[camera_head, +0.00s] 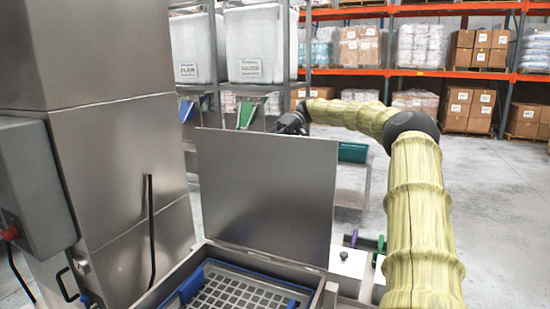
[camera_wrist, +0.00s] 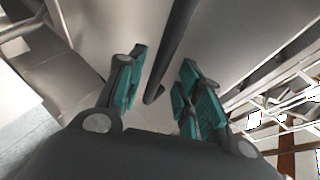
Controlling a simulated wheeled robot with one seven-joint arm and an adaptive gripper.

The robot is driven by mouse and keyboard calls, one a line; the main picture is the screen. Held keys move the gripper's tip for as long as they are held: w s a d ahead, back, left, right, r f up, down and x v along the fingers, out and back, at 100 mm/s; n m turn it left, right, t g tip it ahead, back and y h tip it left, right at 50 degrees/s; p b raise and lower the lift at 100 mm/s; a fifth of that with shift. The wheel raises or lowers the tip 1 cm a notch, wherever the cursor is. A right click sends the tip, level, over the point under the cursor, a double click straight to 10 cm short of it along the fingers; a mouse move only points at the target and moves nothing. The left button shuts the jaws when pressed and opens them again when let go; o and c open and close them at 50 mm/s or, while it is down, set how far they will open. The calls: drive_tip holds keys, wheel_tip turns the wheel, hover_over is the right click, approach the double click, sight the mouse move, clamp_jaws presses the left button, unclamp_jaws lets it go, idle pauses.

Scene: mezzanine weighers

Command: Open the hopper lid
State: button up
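The hopper lid (camera_head: 265,195) is a flat grey metal panel that stands raised, nearly upright, at the back of the hopper. The hopper (camera_head: 222,248) is open below it, with a blue-edged grid (camera_head: 245,290) showing inside. My gripper (camera_head: 290,124) is at the lid's top right edge in the head view, partly hidden behind it. In the wrist view my gripper (camera_wrist: 163,75) has its two teal-padded fingers apart. A dark bar (camera_wrist: 172,60), perhaps the lid's handle, runs between them, with gaps visible on both sides. Contact with the lid cannot be told.
A tall steel housing (camera_head: 125,150) with a grey control box (camera_head: 35,185) stands at left. White bins (camera_head: 255,45) and loaded orange racks (camera_head: 455,74) stand behind. Floor at right is clear.

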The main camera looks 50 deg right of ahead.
drive_tip(key=d+r+m, duration=0.1)
drive_tip(key=d+r, duration=0.2)
drive_tip(key=d, duration=0.3)
drive_tip(key=shift+r+h, duration=0.3)
drive_tip(key=shift+h, duration=0.1)
